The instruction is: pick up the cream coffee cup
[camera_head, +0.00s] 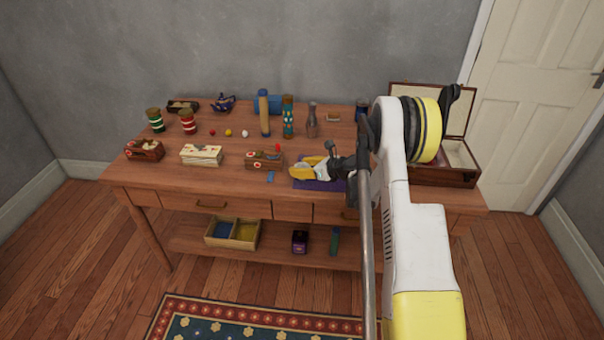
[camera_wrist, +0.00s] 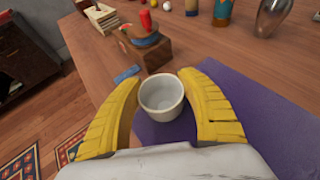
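The cream coffee cup (camera_wrist: 162,97) stands upright with its open, empty top facing the wrist camera. It is over the purple mat (camera_wrist: 225,115), which also shows on the table in the head view (camera_head: 302,186). My gripper (camera_wrist: 158,80) has its two yellow fingers spread, one on each side of the cup. The fingertips are very close to the cup's rim, and I cannot tell whether they touch it. In the head view my gripper (camera_head: 306,169) is low over the mat, and its fingers and my arm hide most of the cup.
A silver vase (camera_wrist: 272,15) and tall cylinders (camera_head: 264,113) stand farther back. An open wooden case (camera_head: 440,174) is at the right.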

